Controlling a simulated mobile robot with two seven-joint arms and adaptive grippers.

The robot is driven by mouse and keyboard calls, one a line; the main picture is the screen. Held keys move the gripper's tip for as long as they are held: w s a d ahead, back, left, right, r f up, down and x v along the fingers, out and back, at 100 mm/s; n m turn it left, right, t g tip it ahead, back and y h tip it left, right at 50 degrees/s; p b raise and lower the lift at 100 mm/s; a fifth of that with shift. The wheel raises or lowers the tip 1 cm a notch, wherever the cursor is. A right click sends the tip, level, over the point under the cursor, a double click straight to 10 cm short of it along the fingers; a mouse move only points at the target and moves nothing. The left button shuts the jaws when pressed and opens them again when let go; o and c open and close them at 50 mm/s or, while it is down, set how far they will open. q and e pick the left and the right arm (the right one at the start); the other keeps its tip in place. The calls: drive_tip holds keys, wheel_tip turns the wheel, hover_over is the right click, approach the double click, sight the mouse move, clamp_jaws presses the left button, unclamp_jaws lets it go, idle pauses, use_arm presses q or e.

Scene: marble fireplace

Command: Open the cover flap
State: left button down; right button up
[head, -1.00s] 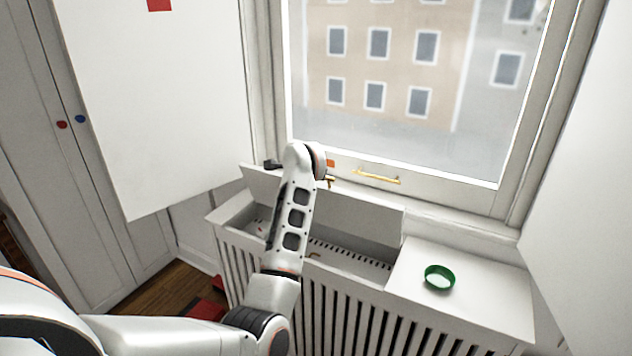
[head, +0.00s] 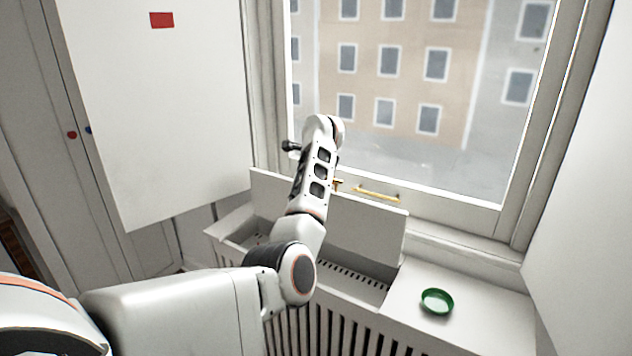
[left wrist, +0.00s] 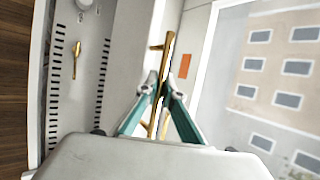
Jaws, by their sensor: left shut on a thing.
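The cover flap (head: 370,228) is a white panel along the back of the white slatted radiator cover (head: 505,308). It stands raised, close to upright, and the compartment (head: 352,277) in front of it is open. My left gripper (left wrist: 158,92), with teal fingers, is shut on a brass handle (left wrist: 166,52) that appears to be on the flap. In the head view my left arm hides the gripper and the flap's middle. My right gripper is in neither view.
A green dish (head: 437,301) sits on the cover's right top. A white panel (head: 160,120) stands at left. The left wrist view shows a brass fitting (left wrist: 76,58) inside the compartment.

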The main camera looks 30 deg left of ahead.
use_arm(q)
drive_tip(key=shift+w+a+b, duration=0.1)
drive_tip(key=shift+w+b, duration=0.2)
drive_tip(key=shift+w, duration=0.05)
drive_tip(key=shift+w+r+g, duration=0.15)
drive_tip(key=shift+w+g, duration=0.15)
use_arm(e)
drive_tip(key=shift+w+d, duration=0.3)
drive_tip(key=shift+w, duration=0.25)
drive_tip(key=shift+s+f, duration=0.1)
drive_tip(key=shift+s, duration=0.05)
use_arm(q)
drive_tip(key=c, duration=2.2)
unclamp_jaws()
drive_tip(key=shift+o, duration=0.2)
wheel_tip(320, 180, up, 10)
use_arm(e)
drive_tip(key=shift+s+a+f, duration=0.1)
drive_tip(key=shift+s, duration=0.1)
